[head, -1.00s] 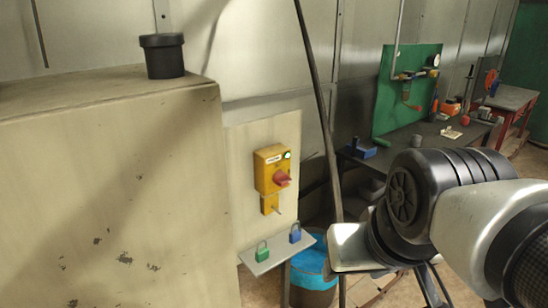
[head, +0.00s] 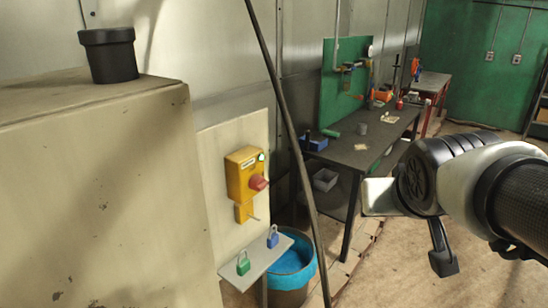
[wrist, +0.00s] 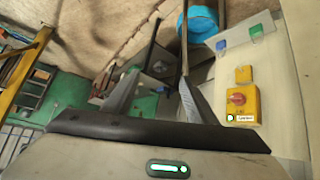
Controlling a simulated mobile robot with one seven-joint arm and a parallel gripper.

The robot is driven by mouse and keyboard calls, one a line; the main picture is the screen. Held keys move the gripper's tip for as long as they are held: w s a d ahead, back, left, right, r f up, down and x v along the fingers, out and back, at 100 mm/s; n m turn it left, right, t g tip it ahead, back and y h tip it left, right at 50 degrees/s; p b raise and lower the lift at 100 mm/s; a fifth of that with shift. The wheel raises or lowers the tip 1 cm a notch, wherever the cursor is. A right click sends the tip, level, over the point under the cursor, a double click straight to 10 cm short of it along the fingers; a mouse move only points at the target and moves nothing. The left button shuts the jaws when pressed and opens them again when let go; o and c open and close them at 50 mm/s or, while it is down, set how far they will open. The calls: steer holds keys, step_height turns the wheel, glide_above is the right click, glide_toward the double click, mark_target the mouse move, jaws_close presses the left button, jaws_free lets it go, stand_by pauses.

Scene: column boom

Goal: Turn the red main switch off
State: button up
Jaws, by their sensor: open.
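The red main switch (head: 258,183) is a knob on a yellow box (head: 240,172) fixed to a pale panel left of centre in the head view. A green lamp (head: 262,157) glows at the box's upper right. The knob also shows at the right of the wrist view (wrist: 237,98), upside down. I cannot tell its exact turn. My gripper (wrist: 158,78) is open and empty, its dark fingers spread. It is well apart from the switch, which lies to the right of the fingers in the wrist view. My arm stands at the right of the head view.
A thin dark pole (head: 290,130) slants just right of the panel. A small shelf (head: 256,262) below the switch holds a green padlock (head: 243,263) and a blue padlock (head: 272,237). A blue-lined bin (head: 290,270) stands beneath. A cabinet (head: 95,200) fills the left; a workbench (head: 365,155) stands behind.

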steer(key=w+d+n+t+b, duration=0.1)
steer(key=w+d+t+b, duration=0.25)
steer(key=w, duration=0.85)
steer(key=n+g+y+b, duration=0.2)
steer(key=n+y+b, duration=0.5)
steer(key=y, duration=1)
glide_toward(265, 187)
steer(key=shift+n, duration=0.8)
steer(key=p+x, duration=0.2)
steer(key=x, duration=0.8)
steer(key=shift+w, duration=0.1)
steer(key=c, duration=1)
